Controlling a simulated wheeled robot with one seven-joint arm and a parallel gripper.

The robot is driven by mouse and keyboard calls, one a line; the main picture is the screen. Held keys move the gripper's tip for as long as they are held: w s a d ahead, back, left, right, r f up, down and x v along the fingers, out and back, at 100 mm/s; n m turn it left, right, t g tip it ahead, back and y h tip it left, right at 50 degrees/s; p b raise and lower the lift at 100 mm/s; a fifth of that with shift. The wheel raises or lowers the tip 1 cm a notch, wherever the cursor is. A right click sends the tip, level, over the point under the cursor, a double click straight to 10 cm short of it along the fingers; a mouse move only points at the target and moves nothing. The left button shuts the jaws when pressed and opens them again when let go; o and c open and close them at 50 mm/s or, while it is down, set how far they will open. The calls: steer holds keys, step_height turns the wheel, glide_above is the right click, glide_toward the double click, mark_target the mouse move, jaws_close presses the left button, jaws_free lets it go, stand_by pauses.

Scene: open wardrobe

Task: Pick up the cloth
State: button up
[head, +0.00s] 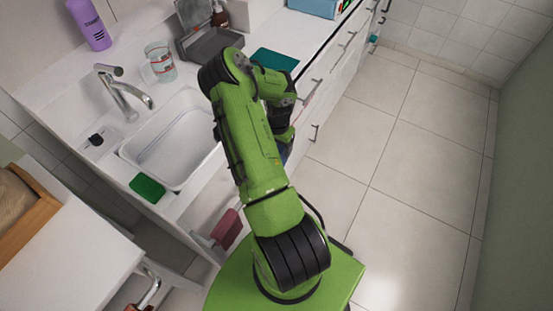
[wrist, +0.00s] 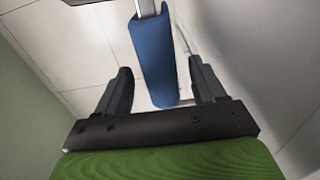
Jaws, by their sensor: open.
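A blue cloth (wrist: 154,55) hangs folded over a metal bar or handle at the top of the wrist view. My gripper (wrist: 160,68) is open, with one dark finger on each side of the cloth. Gaps show between the cloth and both fingers, so it is not gripped. In the head view, my arm hides most of the gripper, and only a small bluish patch (head: 285,151) shows beside it at the cabinet front.
A red cloth (head: 227,229) hangs from a handle at the cabinet front. Green cloths lie by the sink (head: 147,187) and farther along the counter (head: 274,60). A glass jar (head: 160,62) and purple bottle (head: 90,25) stand behind the sink. The tiled floor (head: 410,150) at right is clear.

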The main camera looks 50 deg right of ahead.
step_height(320, 180, down, 4)
steer(key=shift+a+f+b, duration=0.1)
steer(key=shift+f+b, duration=0.1)
steer(key=shift+b, duration=0.1)
steer(key=shift+r, duration=0.1)
steer(key=c, duration=1.1)
